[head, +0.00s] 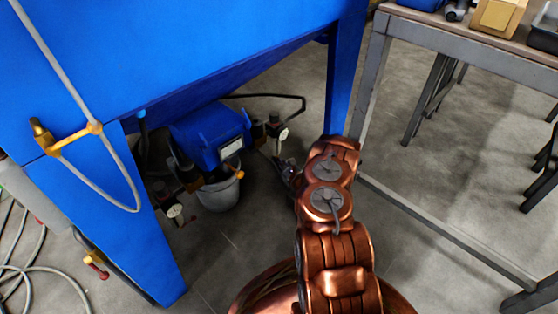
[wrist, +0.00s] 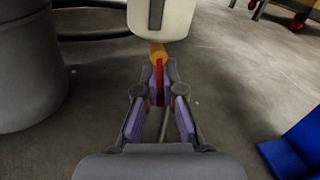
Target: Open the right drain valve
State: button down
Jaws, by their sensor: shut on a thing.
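In the wrist view, the right drain valve shows as a brass fitting (wrist: 157,50) with a narrow red lever (wrist: 159,72). It sits directly under a pale filter bowl (wrist: 160,18). My gripper (wrist: 160,90) has its purple-padded fingers closed around the red lever from both sides. The lower part of the lever is hidden between the fingers. In the head view, my gripper (head: 287,172) is small and partly hidden behind my copper arm, low beside the blue leg. The valve itself cannot be made out there.
A grey bucket (head: 218,193) stands under the blue cabinet (head: 200,50), left of my gripper; a grey rounded container (wrist: 30,65) fills the wrist view's left. A blue leg (head: 345,80) and metal table (head: 440,40) stand right. Gauges and a red-handled valve (head: 96,264) are further left.

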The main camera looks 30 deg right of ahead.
jog(key=shift+s+a+f+m, duration=0.1)
jog(key=shift+s+f+m, duration=0.1)
jog(key=shift+m, duration=0.4)
jog(key=c, duration=1.3)
grip_release()
jog(key=shift+w+a, duration=0.1)
jog(key=shift+r, duration=0.1)
jog(key=s, duration=1)
jog(key=shift+s+d+r, duration=0.25)
jog(key=shift+s, duration=0.75)
